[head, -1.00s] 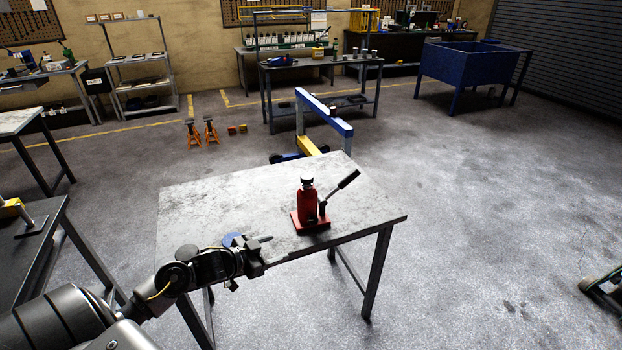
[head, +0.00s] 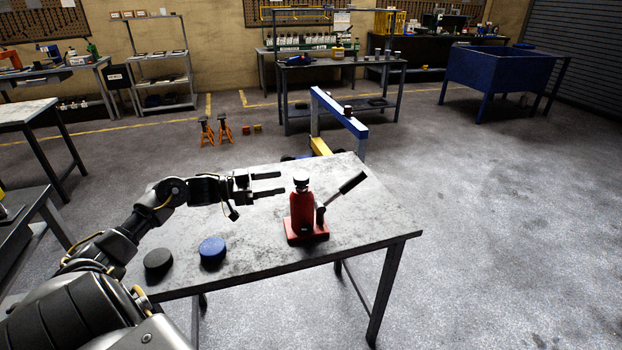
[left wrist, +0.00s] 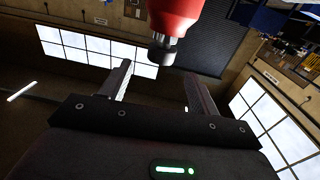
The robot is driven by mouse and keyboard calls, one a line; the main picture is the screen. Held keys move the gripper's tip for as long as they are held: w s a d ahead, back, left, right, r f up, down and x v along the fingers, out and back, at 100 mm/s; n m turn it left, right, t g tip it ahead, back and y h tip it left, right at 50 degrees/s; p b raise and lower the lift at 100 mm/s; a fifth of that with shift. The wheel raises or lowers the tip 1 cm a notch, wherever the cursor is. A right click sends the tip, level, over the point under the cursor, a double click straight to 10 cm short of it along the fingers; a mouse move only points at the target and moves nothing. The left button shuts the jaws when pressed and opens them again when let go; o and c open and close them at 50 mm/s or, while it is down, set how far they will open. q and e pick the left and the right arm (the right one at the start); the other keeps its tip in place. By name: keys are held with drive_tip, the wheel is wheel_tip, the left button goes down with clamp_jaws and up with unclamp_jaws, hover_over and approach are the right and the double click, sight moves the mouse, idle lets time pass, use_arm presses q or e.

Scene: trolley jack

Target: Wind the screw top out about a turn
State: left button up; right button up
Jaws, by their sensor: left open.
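The red bottle jack (head: 302,213) stands upright on the worktable, with its dark screw top (head: 301,179) above the body and a handle (head: 342,190) sloping up to the right. My left gripper (head: 268,184) is open and empty, just left of the screw top at about its height, its fingers pointing right towards it. In the left wrist view, where the scene appears upside down, the dark screw top (left wrist: 163,52) hangs below the red body (left wrist: 175,15), beyond the open fingertips (left wrist: 152,85) and apart from them. My right gripper is not in view.
A black disc (head: 158,262) and a blue disc (head: 212,249) lie on the worktable (head: 375,225) near its front left. The table's right part is clear. Behind it stands a blue and yellow frame (head: 338,115); benches and a blue tub (head: 500,70) are farther off.

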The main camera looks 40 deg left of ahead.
sight(308, 175)
use_arm(q)
drive_tip(key=p+x, duration=0.1)
drive_tip(key=x, duration=0.9)
drive_tip(key=shift+p, duration=0.4)
